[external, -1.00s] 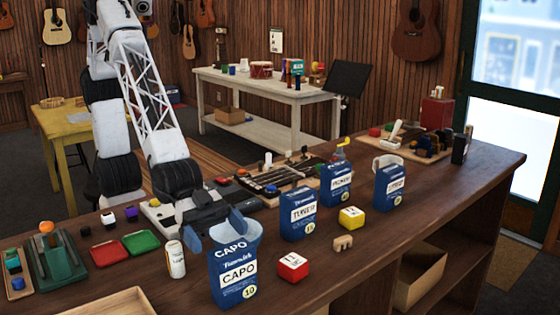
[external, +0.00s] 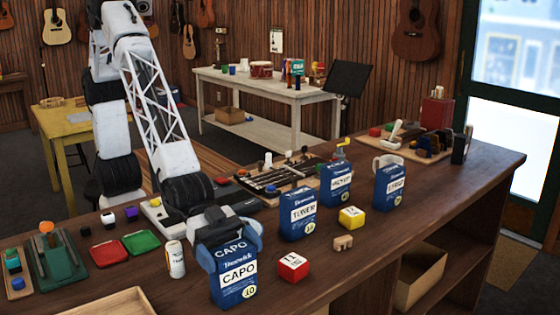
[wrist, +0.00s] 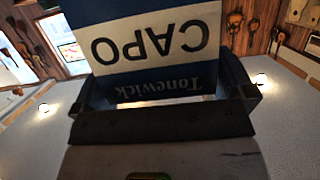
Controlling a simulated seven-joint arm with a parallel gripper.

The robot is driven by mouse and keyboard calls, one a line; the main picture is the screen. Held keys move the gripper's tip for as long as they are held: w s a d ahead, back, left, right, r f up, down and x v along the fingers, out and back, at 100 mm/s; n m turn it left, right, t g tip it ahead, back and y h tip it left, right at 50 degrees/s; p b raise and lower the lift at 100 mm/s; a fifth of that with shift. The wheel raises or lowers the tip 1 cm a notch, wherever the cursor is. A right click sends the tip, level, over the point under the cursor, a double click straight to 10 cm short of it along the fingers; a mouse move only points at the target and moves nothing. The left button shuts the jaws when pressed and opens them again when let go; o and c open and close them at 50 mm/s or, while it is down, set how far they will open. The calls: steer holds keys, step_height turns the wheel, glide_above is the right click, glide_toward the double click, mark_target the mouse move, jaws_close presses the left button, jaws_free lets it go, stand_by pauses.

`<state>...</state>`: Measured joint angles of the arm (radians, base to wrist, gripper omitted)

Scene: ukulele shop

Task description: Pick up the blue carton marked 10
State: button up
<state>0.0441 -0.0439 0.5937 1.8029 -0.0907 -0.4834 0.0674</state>
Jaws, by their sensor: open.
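The blue carton marked 10 (external: 237,283), with a white CAPO label, stands upright near the front edge of the wooden counter. My gripper (external: 232,246) is low at its top, with its jaws open and one finger on each side of the carton's upper part. In the wrist view the carton (wrist: 150,48) appears upside down between the fingers of my gripper (wrist: 160,90). Whether the fingers touch its sides I cannot tell.
Other blue cartons (external: 298,216), (external: 336,186), (external: 388,188) stand to the right. A red block (external: 293,266), a yellow block (external: 351,217) and a small wooden piece (external: 343,242) lie nearby. A white can (external: 175,260) stands close on the left.

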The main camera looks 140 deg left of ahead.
steer(key=shift+c, duration=0.2)
stand_by(0.4)
steer(key=c, duration=0.9)
steer(key=shift+r, duration=5.05)
